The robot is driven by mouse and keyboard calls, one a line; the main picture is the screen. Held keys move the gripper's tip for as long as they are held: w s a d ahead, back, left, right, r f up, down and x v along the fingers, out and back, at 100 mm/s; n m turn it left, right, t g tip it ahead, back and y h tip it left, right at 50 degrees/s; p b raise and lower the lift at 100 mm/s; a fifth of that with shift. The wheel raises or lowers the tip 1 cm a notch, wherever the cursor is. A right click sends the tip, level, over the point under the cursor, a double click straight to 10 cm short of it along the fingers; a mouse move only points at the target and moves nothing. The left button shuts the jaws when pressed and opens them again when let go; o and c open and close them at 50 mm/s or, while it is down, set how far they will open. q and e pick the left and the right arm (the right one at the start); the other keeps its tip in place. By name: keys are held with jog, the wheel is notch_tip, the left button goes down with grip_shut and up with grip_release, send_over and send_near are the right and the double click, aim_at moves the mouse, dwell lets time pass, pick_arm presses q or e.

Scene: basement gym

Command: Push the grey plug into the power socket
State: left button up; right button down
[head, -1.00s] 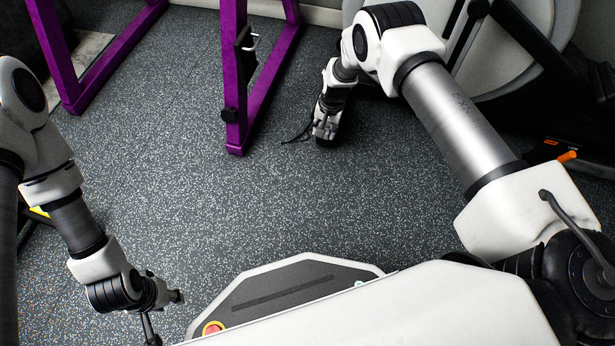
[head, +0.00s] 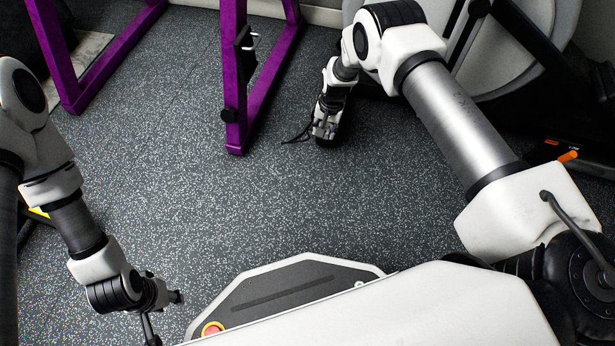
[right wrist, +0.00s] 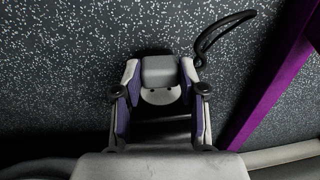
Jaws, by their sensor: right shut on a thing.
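The grey plug (right wrist: 159,70) sits between the fingertips of my right gripper (right wrist: 160,92) in the right wrist view, and the gripper is shut on it. A paler rounded part with two dark spots shows just below the grey block. A black cable (right wrist: 226,32) loops out at the upper right of the plug. In the head view my right gripper (head: 325,130) hangs low over the floor, and the plug is too small to make out there. My left gripper (head: 163,315) is empty, its fingers spread. I cannot make out the power socket in either view.
A purple rack frame (head: 236,80) stands just left of my right gripper; its purple bar (right wrist: 275,90) also shows in the right wrist view. A large grey exercise machine (head: 520,50) stands behind my right arm. The speckled floor (head: 200,190) between my arms is clear.

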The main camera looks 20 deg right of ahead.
jog(key=shift+w+d+b, duration=0.4)
jog(key=shift+w+b, duration=0.25)
jog(key=shift+b, duration=0.15)
jog(key=c, duration=0.6)
grip_release()
jog(key=r, duration=0.8)
jog(key=d+r, duration=0.1)
jog(key=r, duration=0.3)
jog(key=shift+s, duration=0.3)
